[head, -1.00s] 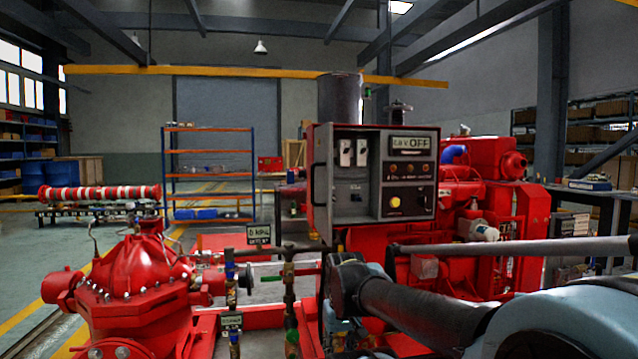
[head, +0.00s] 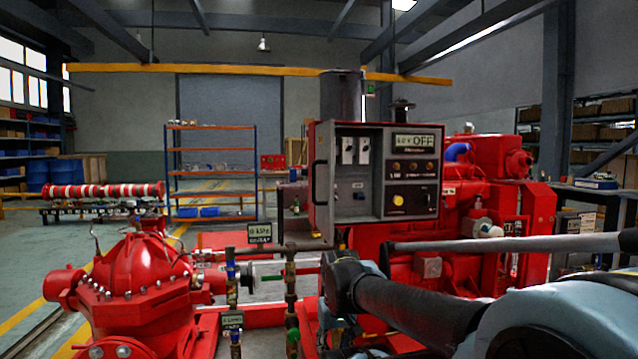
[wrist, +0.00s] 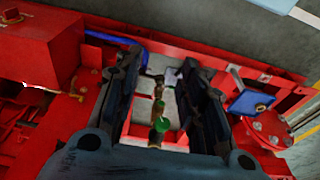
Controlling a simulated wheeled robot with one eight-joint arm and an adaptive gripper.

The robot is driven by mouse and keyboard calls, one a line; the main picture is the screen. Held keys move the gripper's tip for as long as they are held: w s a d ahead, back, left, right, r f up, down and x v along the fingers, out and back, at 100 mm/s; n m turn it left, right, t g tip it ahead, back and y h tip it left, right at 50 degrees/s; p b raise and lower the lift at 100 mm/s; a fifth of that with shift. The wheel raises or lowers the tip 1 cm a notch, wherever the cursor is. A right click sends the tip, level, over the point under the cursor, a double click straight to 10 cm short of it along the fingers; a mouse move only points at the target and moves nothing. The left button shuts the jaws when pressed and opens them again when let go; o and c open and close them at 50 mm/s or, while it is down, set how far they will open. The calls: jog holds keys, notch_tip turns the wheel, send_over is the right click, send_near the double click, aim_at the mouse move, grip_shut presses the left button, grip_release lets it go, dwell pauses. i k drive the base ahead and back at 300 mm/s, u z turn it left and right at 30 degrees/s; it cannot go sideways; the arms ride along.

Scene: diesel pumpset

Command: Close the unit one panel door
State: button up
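The unit one control panel (head: 354,202) is a grey box with red edges above the red engine, at the middle of the head view. Its front recess, with two white switches, is exposed. A narrow red-edged door (head: 322,180) with a black handle stands at its left side, seen nearly edge-on and apparently open. My arm reaches in from the lower right, its wrist below the panel. My gripper (wrist: 156,68) is open and empty in the wrist view, pointing down over pipework with green valve handles. No panel or door is recognisable there.
A red pump (head: 135,285) stands at left. Vertical pipes with valves (head: 290,290) rise between it and my wrist. A small gauge display (head: 259,233) sits left of the panel. The red engine (head: 465,220) fills the space behind and right. Open floor lies at far left.

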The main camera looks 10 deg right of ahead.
aim_at(322, 169)
jog(key=z, duration=0.25)
jog(key=k, duration=0.9)
jog(key=u, duration=0.25)
